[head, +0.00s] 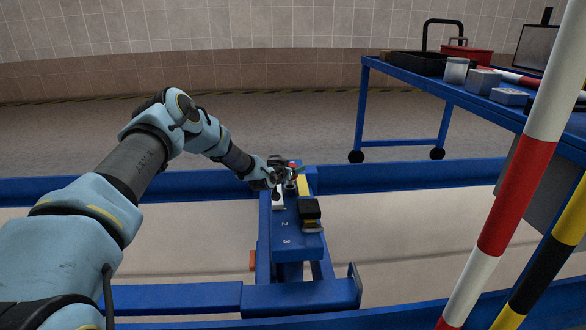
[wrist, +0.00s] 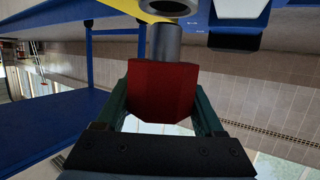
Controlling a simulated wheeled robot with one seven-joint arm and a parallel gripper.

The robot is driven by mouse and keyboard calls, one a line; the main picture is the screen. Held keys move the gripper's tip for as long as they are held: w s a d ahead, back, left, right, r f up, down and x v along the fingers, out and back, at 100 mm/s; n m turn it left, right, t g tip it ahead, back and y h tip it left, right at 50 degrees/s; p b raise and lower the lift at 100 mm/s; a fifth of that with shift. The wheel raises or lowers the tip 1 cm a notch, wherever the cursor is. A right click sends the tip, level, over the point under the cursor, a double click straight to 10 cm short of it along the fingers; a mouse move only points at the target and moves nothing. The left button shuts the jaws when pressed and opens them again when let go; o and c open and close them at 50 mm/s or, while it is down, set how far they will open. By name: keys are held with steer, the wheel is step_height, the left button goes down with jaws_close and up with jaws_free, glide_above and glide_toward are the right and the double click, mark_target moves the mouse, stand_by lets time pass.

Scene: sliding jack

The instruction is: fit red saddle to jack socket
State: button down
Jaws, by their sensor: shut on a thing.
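The red saddle (wrist: 162,90) sits between the two green fingers of my gripper (wrist: 163,104) in the wrist view, and the fingers are shut on it. A grey cylindrical pin (wrist: 165,43) sticks out of the saddle toward a dark round ring (wrist: 170,5), which looks like the jack socket, at the top edge. Whether the pin touches the ring I cannot tell. In the head view my gripper (head: 284,172) is over the far end of the blue jack beam (head: 285,228). Only a small red patch of the saddle (head: 294,164) shows there; the socket is mostly hidden.
A black block (head: 309,208) and a yellow part (head: 305,184) are on the jack's right side. Blue rails (head: 430,174) run across behind and in front. A blue wheeled table (head: 450,92) stands at back right; a red-white striped pole (head: 515,190) is at near right.

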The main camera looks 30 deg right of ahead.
steer(key=shift+f+b, duration=1)
steer(key=shift+f, duration=0.25)
stand_by(0.8)
steer(key=shift+r+p, duration=0.65)
steer(key=shift+r, duration=0.4)
steer(key=shift+f+b, duration=1.05)
steer(key=shift+f, duration=0.15)
stand_by(1.1)
steer(key=shift+c, duration=1.3)
jaws_free()
steer(key=shift+o, duration=1.3)
steer(key=shift+f, duration=0.1)
steer(key=shift+s, duration=0.1)
steer(key=shift+s+a+r+p, duration=0.1)
steer(key=shift+a+r+p, duration=0.1)
steer(key=shift+a+p, duration=0.1)
steer(key=p+v, duration=0.4)
steer(key=v, duration=0.5)
steer(key=shift+s+r, duration=0.15)
steer(key=shift+s+a, duration=0.2)
steer(key=shift+a, duration=0.15)
